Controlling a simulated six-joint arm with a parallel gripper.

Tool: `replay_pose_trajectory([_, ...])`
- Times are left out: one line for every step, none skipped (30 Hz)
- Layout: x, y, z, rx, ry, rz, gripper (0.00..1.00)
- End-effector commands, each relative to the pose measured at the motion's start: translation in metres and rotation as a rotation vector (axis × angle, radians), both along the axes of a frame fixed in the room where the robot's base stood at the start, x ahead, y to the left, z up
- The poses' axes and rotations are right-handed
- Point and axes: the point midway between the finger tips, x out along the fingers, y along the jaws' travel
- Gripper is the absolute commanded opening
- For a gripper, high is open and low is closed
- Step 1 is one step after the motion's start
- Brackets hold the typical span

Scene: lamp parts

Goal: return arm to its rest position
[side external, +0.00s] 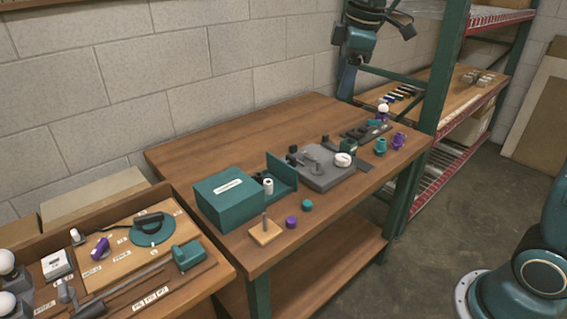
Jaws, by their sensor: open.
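My gripper (374,30) is high at the top of the side external view, above the back right of the middle table (210,140). It is open and holds nothing that I can see. Its fingertips are small and hard to make out against the wall and the green post. It is well apart from the lamp parts on the table. A grey fixture (322,178) with a white round piece (342,160) stands on the table, beside a teal box (230,196) and teal bracket (281,175).
A wooden block with an upright peg (265,233), a purple cup (291,222) and a teal cup (307,204) sit near the front edge. A green shelf post (445,75) stands close right of my gripper. The left bench holds a teal disc (152,231) and several parts.

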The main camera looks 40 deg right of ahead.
Motion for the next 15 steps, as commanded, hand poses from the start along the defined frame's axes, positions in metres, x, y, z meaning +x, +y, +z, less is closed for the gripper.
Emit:
replay_pose_trajectory([-0.013, 0.002, 0.004, 0.007, -0.013, -0.029, 0.58])
replay_pose_trajectory([-0.02, 0.003, 0.004, 0.013, -0.02, -0.048, 0.58])
replay_pose_trajectory([-0.029, 0.004, 0.006, 0.021, -0.029, -0.075, 0.58])
replay_pose_trajectory([-0.036, 0.005, 0.006, 0.026, -0.035, -0.094, 0.58])
replay_pose_trajectory([-0.044, 0.006, 0.007, 0.032, -0.042, -0.114, 0.58])
replay_pose_trajectory([-0.053, 0.007, 0.007, 0.04, -0.052, -0.141, 0.58])
replay_pose_trajectory([-0.06, 0.008, 0.007, 0.047, -0.058, -0.16, 0.58])
replay_pose_trajectory([-0.067, 0.009, 0.007, 0.052, -0.063, -0.179, 0.58])
replay_pose_trajectory([-0.076, 0.01, 0.006, 0.062, -0.072, -0.205, 0.58])
replay_pose_trajectory([-0.083, 0.011, 0.006, 0.068, -0.08, -0.225, 0.58])
replay_pose_trajectory([-0.09, 0.011, 0.005, 0.075, -0.086, -0.244, 0.58])
replay_pose_trajectory([-0.1, 0.012, 0.004, 0.084, -0.095, -0.269, 0.58])
replay_pose_trajectory([-0.107, 0.013, 0.003, 0.092, -0.101, -0.289, 0.58])
replay_pose_trajectory([-0.113, 0.014, 0.002, 0.099, -0.108, -0.309, 0.58])
replay_pose_trajectory([-0.123, 0.015, 0.0, 0.109, -0.116, -0.334, 0.58])
